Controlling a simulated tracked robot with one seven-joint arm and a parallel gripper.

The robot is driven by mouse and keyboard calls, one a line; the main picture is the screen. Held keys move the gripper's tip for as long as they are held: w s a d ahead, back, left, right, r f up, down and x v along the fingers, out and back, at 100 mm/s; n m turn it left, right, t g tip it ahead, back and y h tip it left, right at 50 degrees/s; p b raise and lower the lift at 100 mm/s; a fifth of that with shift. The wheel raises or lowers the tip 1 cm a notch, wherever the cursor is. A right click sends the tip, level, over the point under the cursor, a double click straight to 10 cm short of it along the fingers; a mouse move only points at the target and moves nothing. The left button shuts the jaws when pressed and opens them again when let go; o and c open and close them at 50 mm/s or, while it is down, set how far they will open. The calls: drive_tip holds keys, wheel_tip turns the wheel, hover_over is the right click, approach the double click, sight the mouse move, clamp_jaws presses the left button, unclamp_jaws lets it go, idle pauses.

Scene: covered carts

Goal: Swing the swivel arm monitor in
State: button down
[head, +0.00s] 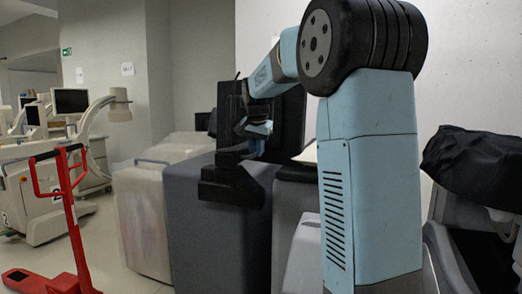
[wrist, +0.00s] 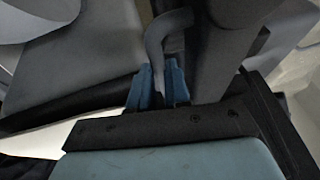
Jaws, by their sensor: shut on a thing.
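The swivel arm monitor (head: 289,122) shows as a dark panel above the grey covered carts, near the middle of the head view. My arm and gripper hide part of it. My gripper (head: 257,137) is in front of its left part. In the wrist view my gripper (wrist: 158,86) has its blue fingers closed around a grey curved handle (wrist: 172,32). The handle rises between the fingers and bends to the right. Where the handle joins the monitor is not clear.
Grey covered carts (head: 202,235) stand below the monitor. A pale covered cart (head: 141,220) is to their left. A red pallet jack (head: 70,215) and medical equipment (head: 35,205) stand farther left, with open floor between. A black-draped thing (head: 475,160) is at right.

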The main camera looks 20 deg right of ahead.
drive_tip(key=shift+r, duration=0.1)
drive_tip(key=c, duration=1.1)
unclamp_jaws()
drive_tip(key=v, duration=1.3)
drive_tip(key=shift+r, duration=0.25)
drive_tip(key=shift+s, duration=0.1)
